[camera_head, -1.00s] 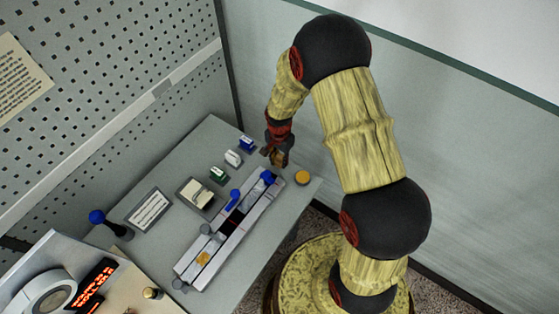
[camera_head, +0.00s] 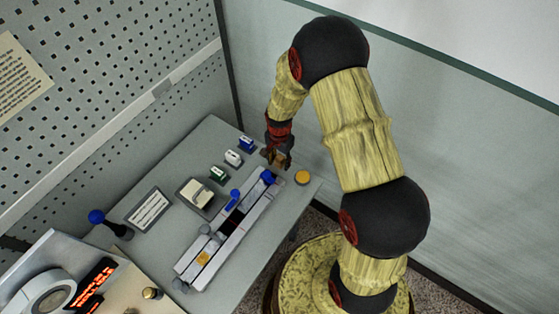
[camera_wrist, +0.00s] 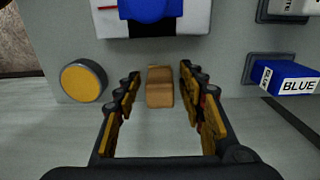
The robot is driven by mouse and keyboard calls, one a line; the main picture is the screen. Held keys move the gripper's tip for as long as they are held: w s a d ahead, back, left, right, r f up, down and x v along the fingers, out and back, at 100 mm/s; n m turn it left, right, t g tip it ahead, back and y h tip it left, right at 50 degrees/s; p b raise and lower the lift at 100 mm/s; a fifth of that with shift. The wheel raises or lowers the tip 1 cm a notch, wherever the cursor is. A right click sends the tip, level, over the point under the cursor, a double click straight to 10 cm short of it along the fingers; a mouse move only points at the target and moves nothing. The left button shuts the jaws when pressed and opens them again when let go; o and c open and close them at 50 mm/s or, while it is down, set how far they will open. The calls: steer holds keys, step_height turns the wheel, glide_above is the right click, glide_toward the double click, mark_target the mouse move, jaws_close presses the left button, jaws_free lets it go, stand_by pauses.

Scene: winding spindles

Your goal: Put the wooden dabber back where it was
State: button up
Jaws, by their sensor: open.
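The wooden dabber (camera_wrist: 159,88) is a small tan block. It stands on the grey table top between the fingers of my gripper (camera_wrist: 160,74), with a visible gap on each side. In the head view my gripper (camera_head: 277,160) is at the far end of the table, just beyond the long slotted fixture (camera_head: 205,262). Its fingers are open and low over the table. In that view the dabber is mostly hidden by the fingers.
A round yellow disc (camera_wrist: 83,81) lies left of the dabber in the wrist view. A blue labelled box (camera_wrist: 286,78) is to the right. A row of small boxes (camera_head: 233,158), a stamp pad (camera_head: 196,194) and a card (camera_head: 148,208) lie along the table. A wall stands behind.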

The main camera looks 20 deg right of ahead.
steer(key=shift+r, duration=0.1)
step_height(320, 180, up, 12)
steer(key=p, duration=0.1)
step_height(320, 180, up, 9)
steer(key=n+t, duration=0.1)
steer(key=n, duration=0.1)
glide_above(279, 158)
steer(key=s, duration=0.2)
steer(key=s+r+n+t, duration=0.4)
steer(key=s+r+n, duration=0.4)
steer(key=s+r, duration=1.2)
steer(key=shift+d+r+n+t, duration=0.15)
steer(key=shift+r+n+t, duration=0.15)
steer(key=shift+n, duration=0.1)
steer(key=shift+f, duration=0.1)
step_height(279, 158, down, 10)
steer(key=b, duration=0.9)
steer(key=shift+b, duration=0.4)
